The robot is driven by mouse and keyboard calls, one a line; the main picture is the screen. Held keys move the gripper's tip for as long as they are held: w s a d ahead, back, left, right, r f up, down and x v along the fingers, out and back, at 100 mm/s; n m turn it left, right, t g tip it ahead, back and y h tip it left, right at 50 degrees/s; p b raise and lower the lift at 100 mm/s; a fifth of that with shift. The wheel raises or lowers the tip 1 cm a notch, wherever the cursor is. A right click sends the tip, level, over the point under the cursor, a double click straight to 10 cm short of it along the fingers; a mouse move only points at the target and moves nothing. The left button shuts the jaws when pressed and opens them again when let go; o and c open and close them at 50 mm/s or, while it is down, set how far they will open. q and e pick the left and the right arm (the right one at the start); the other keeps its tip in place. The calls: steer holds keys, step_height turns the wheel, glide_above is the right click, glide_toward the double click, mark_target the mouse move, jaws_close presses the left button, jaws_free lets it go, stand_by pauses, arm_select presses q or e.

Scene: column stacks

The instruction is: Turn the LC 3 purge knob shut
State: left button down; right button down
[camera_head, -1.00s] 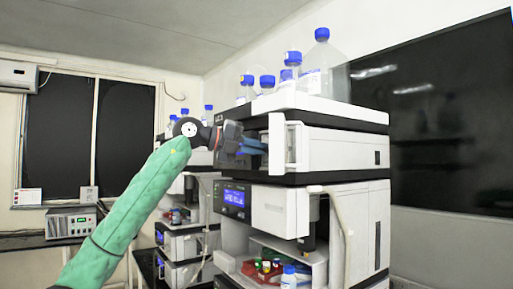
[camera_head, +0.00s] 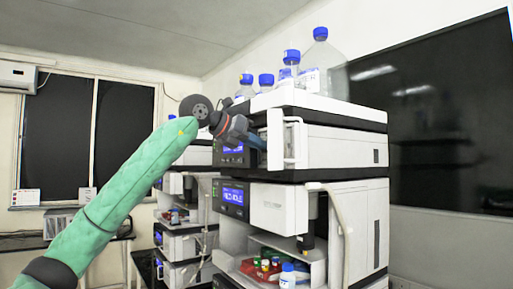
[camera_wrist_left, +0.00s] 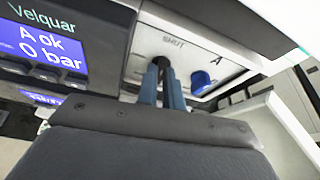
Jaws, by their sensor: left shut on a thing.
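The purge knob (camera_wrist_left: 163,63) is a small dark piece under a printed "SHUT" label in the left wrist view. It is mostly hidden between the blue fingers of my left gripper (camera_wrist_left: 163,88), which are shut on it. A blue knob (camera_wrist_left: 201,80) sits just right of the fingers, beside the letter A, and is apart from them. In the head view my left gripper (camera_head: 258,142) reaches the front of the upper module (camera_head: 335,147) of the near stack, and the knob is hidden there. My right gripper is not in view.
The wrist view shows a lit display (camera_wrist_left: 45,45) reading "A ok 0 bar". A white handle-like part (camera_head: 295,142) stands out close right of the gripper. Bottles with blue caps (camera_head: 320,72) stand on top. A red tray with small vials (camera_head: 262,268) is below.

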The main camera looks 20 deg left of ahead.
arm_select(q)
steer(key=shift+d+f+m+y, duration=0.1)
steer(key=shift+f+m+y, duration=0.05)
steer(key=shift+m+y, duration=0.15)
steer(key=shift+m, duration=0.3)
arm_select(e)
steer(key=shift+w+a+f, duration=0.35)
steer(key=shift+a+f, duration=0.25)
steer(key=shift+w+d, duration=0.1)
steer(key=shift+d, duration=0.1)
arm_select(q)
steer(key=c, duration=1.6)
jaws_free()
steer(key=shift+o, duration=0.3)
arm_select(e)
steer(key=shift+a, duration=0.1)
arm_select(q)
steer(key=shift+b, duration=0.3)
